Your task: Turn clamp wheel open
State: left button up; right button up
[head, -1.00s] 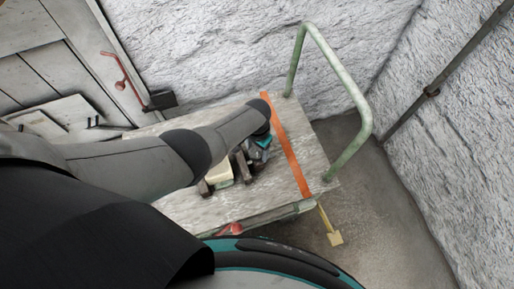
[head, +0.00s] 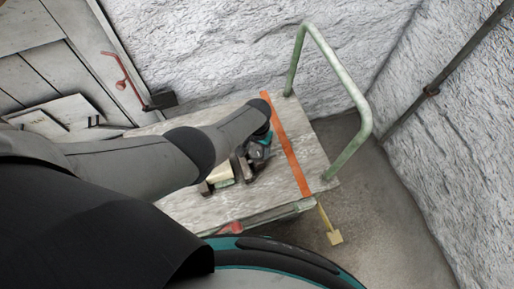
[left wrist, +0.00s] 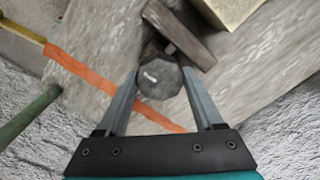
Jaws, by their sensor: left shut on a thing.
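The clamp wheel (left wrist: 157,85) is a dark, many-sided knob with a short white mark on its face. My left gripper (left wrist: 160,74) is shut on it, one finger on each side. The dark clamp body (left wrist: 182,32) runs behind the wheel, beside a pale yellowish block (left wrist: 229,10). In the head view, my left gripper (head: 254,160) is over the cart deck at the clamp, and the block (head: 221,175) lies just left of it. The wheel itself is hidden there by the gripper and arm. My right gripper is not in view.
The clamp is on a worn cart deck (head: 200,210) with an orange stripe (head: 290,150) across it. A green push handle (head: 350,155) rises at the right end. A yellow pedal (head: 335,238) sticks out below. Rough white walls stand close behind and right.

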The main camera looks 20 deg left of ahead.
aim_at(257, 150)
pick_arm(q)
jog(key=o, duration=1.4)
jog(key=shift+c, duration=0.2)
notch_tip(257, 150, up, 15)
jog(key=p, duration=0.9)
jog(key=shift+s, duration=0.1)
